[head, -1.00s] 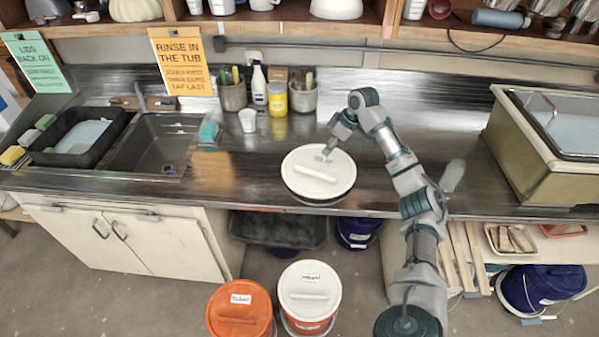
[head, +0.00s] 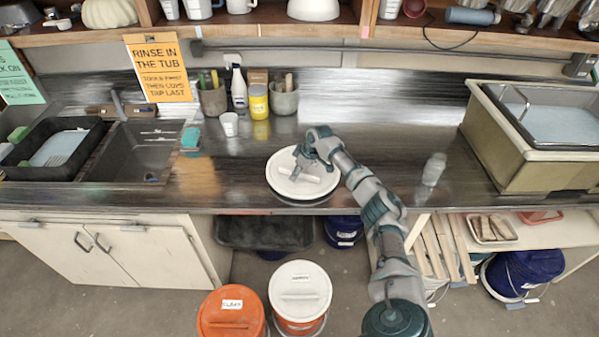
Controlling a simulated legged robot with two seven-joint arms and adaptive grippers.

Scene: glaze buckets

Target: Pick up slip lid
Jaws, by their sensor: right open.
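A round white lid (head: 289,186) with a raised bar handle lies flat on the dark counter, near its front edge. A dark rim shows beneath it. My right gripper (head: 302,171) is open and over the lid, its fingers by the bar handle. I cannot tell whether the fingers touch the handle. Another white lid (head: 300,282) sits on an orange bucket on the floor. My left gripper is not in view.
An orange-lidded bucket (head: 230,314) stands beside the white-lidded one. On the counter are a sink (head: 140,150), a black tub (head: 28,170), a white cup (head: 229,124), crocks, bottles and a large beige basin (head: 485,130). The counter right of my arm is mostly clear.

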